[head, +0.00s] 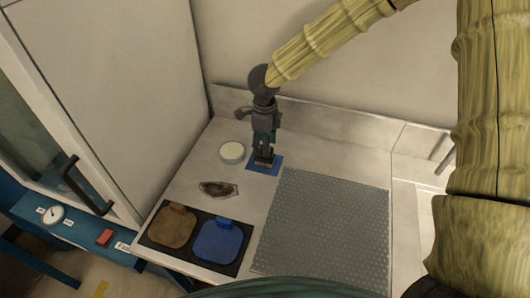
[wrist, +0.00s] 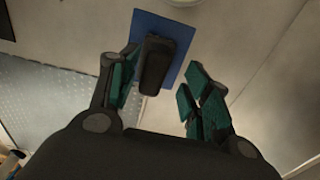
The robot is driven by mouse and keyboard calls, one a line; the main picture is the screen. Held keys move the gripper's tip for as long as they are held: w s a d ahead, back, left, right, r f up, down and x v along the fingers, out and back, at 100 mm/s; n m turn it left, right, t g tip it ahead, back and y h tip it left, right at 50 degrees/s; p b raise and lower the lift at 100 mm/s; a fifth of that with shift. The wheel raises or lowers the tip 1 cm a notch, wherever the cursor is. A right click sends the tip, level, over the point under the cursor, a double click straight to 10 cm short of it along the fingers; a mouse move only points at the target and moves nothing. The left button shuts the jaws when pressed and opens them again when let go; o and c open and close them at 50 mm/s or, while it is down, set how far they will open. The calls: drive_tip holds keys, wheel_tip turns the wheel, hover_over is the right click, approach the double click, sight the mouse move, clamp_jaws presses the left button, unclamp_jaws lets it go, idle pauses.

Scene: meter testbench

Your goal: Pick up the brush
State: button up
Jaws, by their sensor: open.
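A dark, narrow, block-like object, which appears to be the brush (wrist: 155,62), sits on a small blue mat (wrist: 178,30). In the head view the blue mat (head: 252,165) lies toward the back of the bench, and the object is mostly hidden by my gripper. My gripper (head: 265,147) points down right over the mat. In the wrist view its teal-padded fingers (wrist: 160,82) are spread, with the dark object between them, nearer the left finger. I cannot tell whether either finger touches it.
A round pale dish (head: 232,152) stands left of the mat, with a dark oval item (head: 218,189) in front. A dark tray (head: 197,237) with brown and blue pads is front left. A grey dotted mat (head: 325,226) lies right. Walls close in behind and left.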

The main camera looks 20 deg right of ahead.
drive_tip(key=shift+s+a+f, duration=0.1)
drive_tip(key=shift+s+f, duration=0.45)
drive_tip(key=shift+s, duration=0.05)
drive_tip(key=shift+f, duration=0.25)
drive_tip(key=shift+w+f, duration=0.35)
drive_tip(key=shift+w, duration=0.05)
drive_tip(key=shift+s+r, duration=0.15)
drive_tip(key=shift+s, duration=0.05)
drive_tip(key=c, duration=0.4)
clamp_jaws()
drive_tip(key=shift+r, duration=0.1)
